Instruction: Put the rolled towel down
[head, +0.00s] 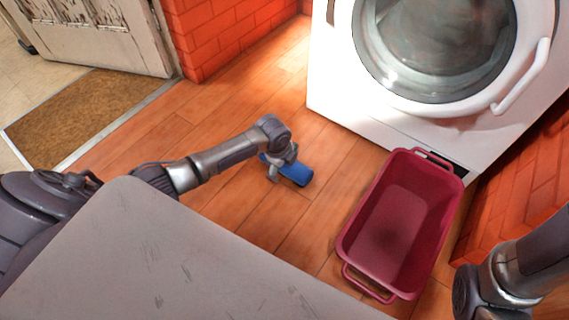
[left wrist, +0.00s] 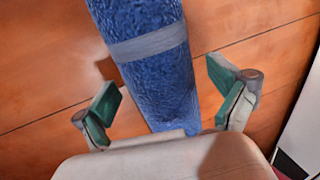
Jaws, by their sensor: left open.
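The rolled towel (head: 297,174) is blue and lies on the wooden floor in front of the washing machine, left of the red basket. In the left wrist view the towel (left wrist: 152,70) has a grey band around it and runs up from my palm to the top edge. My left gripper (head: 284,170) is at the towel's near-left part and hides some of it. In the left wrist view the green-padded fingers of my left gripper (left wrist: 165,92) are spread, one on each side of the towel, with gaps showing. My right gripper is out of view; only part of that arm shows at lower right.
An empty dark-red basket (head: 350,235) stands on the floor to the right. A white washing machine (head: 335,85) with its round door is behind. A brown doormat (head: 85,115) lies at left. The wooden floor (head: 240,205) around the towel is clear.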

